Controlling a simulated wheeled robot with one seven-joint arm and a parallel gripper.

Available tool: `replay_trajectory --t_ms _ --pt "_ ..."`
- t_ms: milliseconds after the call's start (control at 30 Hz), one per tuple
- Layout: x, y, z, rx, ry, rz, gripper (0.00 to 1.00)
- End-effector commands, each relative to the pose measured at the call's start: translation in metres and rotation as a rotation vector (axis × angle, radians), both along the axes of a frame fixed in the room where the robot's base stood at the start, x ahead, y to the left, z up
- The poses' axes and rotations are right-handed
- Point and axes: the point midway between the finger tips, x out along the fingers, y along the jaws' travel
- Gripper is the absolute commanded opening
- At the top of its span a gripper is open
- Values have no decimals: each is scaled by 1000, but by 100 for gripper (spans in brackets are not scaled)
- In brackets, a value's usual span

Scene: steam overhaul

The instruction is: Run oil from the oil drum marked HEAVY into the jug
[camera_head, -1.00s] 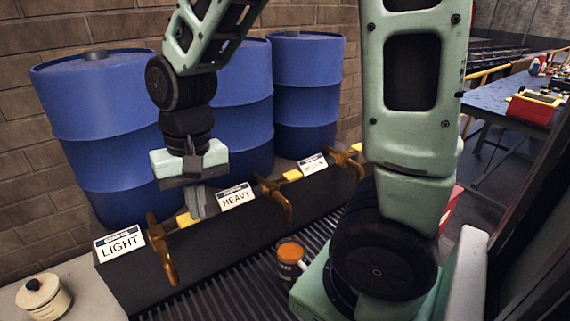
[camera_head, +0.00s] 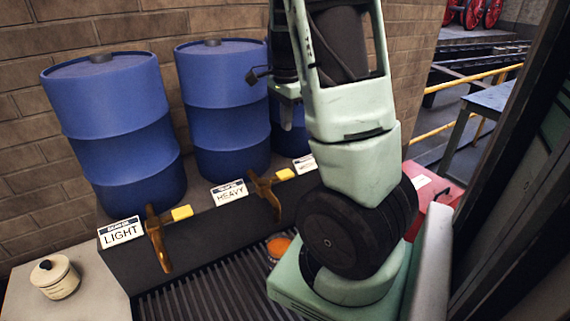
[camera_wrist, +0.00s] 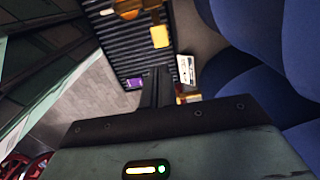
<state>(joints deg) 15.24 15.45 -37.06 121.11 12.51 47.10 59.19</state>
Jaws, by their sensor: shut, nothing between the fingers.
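The blue drum behind the HEAVY label (camera_head: 231,193) is the middle one (camera_head: 222,110). A brass tap (camera_head: 265,190) with a yellow lever end (camera_head: 285,174) stands just right of that label. An orange-topped container (camera_head: 278,247) sits on the grating below it, partly hidden by my arm; I cannot tell whether it is the jug. My gripper (camera_head: 287,118) is right of the HEAVY drum, in front of the third drum, partly hidden by my arm. In the wrist view its dark fingers (camera_wrist: 156,88) are shut and empty, near a white label (camera_wrist: 186,70) and a yellow lever end (camera_wrist: 160,36).
The LIGHT drum (camera_head: 110,130) and its brass tap (camera_head: 157,240) stand at the left. The third drum (camera_head: 290,142) is mostly hidden. A lidded cream pot (camera_head: 55,277) is on the left ledge. A red box (camera_head: 432,190) is right of my arm. The left grating (camera_head: 205,295) is clear.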

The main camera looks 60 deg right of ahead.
Motion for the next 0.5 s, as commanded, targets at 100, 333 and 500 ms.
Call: replay_trajectory --t_ms 100,333,500 --pt "0 0 -4 0 1 2 0" --pt "-1 1 -36 4 6 0 0" --pt "-1 1 -72 4 6 0 0"
